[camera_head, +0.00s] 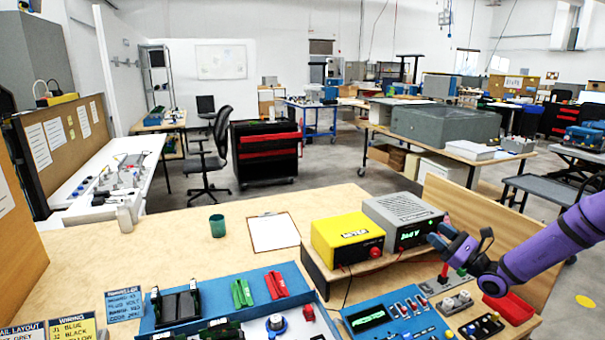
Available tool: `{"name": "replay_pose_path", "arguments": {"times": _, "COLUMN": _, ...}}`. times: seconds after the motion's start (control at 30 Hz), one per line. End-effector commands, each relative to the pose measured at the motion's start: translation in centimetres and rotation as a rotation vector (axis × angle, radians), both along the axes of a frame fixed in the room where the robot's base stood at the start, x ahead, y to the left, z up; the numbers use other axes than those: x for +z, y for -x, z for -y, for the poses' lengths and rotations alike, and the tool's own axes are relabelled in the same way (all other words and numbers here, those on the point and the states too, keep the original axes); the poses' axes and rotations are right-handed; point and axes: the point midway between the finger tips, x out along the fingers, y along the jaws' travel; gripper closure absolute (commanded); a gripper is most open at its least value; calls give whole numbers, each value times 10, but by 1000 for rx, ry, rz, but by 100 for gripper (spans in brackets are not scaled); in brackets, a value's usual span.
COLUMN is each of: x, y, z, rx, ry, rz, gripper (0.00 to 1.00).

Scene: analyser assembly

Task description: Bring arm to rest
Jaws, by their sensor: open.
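My purple arm (560,240) reaches in from the right edge. My gripper (437,238) is at its end, held in front of the right side of the grey meter box (408,213) and above the small switch boards. Its jaws are open and I see nothing between them. The fingertips are small and dark in this view, and whether they touch the grey box I cannot tell.
A yellow box (347,238) stands beside the grey one on a raised shelf. A blue panel (395,318), a blue tray (215,292) and a red bin (511,308) lie in front. A clipboard (273,232) and green cup (217,226) are behind; the wooden top at left is mostly clear.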

Motion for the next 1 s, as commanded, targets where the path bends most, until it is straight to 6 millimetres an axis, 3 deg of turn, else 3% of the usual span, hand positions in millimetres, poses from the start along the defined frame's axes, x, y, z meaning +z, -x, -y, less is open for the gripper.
{"name": "replay_pose_path", "arguments": {"times": 0.03, "x": 15, "y": 5, "z": -15, "rx": 59, "ry": 61, "rz": 12, "gripper": 53}}
{"name": "replay_pose_path", "arguments": {"times": 0.2, "x": 50, "y": 28, "z": -60, "rx": 242, "ry": 247, "rz": 43, "gripper": 53}}
{"name": "replay_pose_path", "arguments": {"times": 0.5, "x": 100, "y": 83, "z": -121, "rx": 520, "ry": 592, "rz": 102, "gripper": 53}}
{"name": "replay_pose_path", "arguments": {"times": 0.7, "x": 127, "y": 125, "z": -148, "rx": 674, "ry": 828, "rz": 150, "gripper": 53}}
{"name": "replay_pose_path", "arguments": {"times": 1.0, "x": 162, "y": 192, "z": -168, "rx": 849, "ry": 1186, "rz": 230, "gripper": 53}}
